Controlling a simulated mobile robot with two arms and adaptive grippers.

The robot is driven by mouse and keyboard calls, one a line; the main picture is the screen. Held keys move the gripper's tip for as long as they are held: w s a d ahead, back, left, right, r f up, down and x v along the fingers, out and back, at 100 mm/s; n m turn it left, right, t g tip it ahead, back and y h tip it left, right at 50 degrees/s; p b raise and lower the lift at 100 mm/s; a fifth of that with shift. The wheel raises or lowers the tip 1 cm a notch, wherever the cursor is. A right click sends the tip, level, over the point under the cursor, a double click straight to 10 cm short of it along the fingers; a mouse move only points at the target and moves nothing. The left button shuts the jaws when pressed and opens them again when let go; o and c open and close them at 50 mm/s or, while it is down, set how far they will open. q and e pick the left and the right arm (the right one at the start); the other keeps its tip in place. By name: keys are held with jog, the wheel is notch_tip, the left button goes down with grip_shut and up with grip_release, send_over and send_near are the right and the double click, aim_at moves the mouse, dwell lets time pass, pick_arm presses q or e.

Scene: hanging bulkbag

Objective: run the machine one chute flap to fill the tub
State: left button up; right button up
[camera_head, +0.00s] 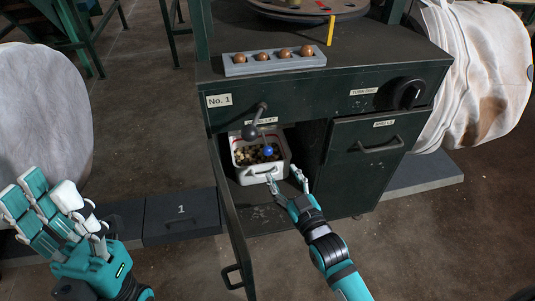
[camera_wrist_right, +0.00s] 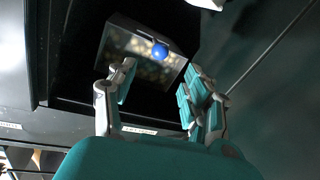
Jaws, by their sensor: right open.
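A dark green machine cabinet (camera_head: 290,85) labelled No. 1 stands in the middle of the head view. A white tub (camera_head: 245,177) with a front handle sits in its open lower bay and holds small brown and pale pieces. A blue ball (camera_head: 268,151) shows over the tub; it also shows in the right wrist view (camera_wrist_right: 160,51). Whether it is a knob, I cannot tell. A lever with a dark round end (camera_head: 250,132) juts out above the tub. My right gripper (camera_head: 284,177) is open and empty just in front of the tub. My left gripper (camera_head: 45,205) is open and empty, far left.
An open cabinet door (camera_head: 230,225) stands left of my right arm. A closed drawer (camera_head: 365,140) and a black knob (camera_head: 408,93) are to the right. A grey rack (camera_head: 275,61) of brown balls lies on top. Large white bags (camera_head: 470,75) flank the machine.

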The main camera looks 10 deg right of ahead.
aim_at(269, 154)
jog(key=w+b, duration=0.1)
jog(key=w, duration=0.2)
jog(key=w+a+b, duration=0.1)
jog(key=w, duration=0.2)
jog(key=w+a+b, duration=0.1)
jog(key=w, duration=0.2)
jog(key=shift+w+f, duration=0.1)
jog(key=shift+w, duration=0.65)
grip_shut()
